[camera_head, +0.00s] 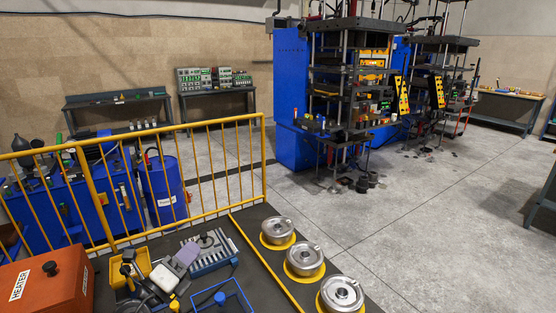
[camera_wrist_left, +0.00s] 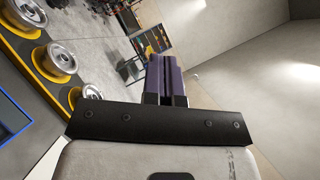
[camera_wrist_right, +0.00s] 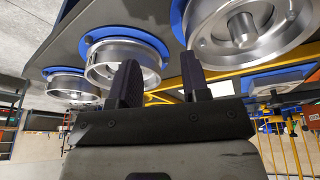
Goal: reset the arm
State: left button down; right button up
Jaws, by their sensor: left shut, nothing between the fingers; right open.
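My left gripper (camera_wrist_left: 165,60) fills the middle of the left wrist view. Its two purple fingers lie together with nothing between them. In the head view a pale grey block with a purple-grey end, which looks like the left gripper (camera_head: 187,254), shows above the items at the near left of the table. My right gripper (camera_wrist_right: 158,72) shows in the right wrist view. Its dark fingers stand apart with an empty gap between them. I cannot make out the right gripper in the head view.
Metal moulds (camera_head: 305,259) on yellow rings line the near table's right side. A yellow railing (camera_head: 190,170) stands behind it. An orange heater box (camera_head: 45,284) and a blue tray (camera_head: 222,298) are near. Moulds on blue rings (camera_wrist_right: 128,60) appear inverted. Floor (camera_head: 430,220) is open at right.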

pick_arm(q)
jog(key=s+a+r+n+t+y, duration=0.15)
jog(key=r+n+y, duration=0.25)
jog(key=n+y, duration=0.4)
jog(key=s+a+r+n+t+y, duration=0.1)
jog(key=s+a+r+n+y, duration=0.15)
jog(key=n+y, duration=0.65)
jog(key=s+d+f+n+g+h, duration=0.1)
jog(key=s+f+n+g+h, duration=0.4)
jog(key=s+f, duration=1.4)
jog(key=s+d+f+n+g+h, duration=0.1)
jog(key=s+f+n+g, duration=0.6)
jog(key=s+f+g, duration=0.9)
jog(key=s+r+t+p, duration=0.2)
jog(key=r+p, duration=1.2)
jog(key=p, duration=0.2)
jog(key=s+r+t+p, duration=0.2)
jog(key=r+p, duration=1.2)
jog(key=p, duration=0.2)
jog(key=shift+s, duration=0.2)
jog(key=shift+r, duration=0.1)
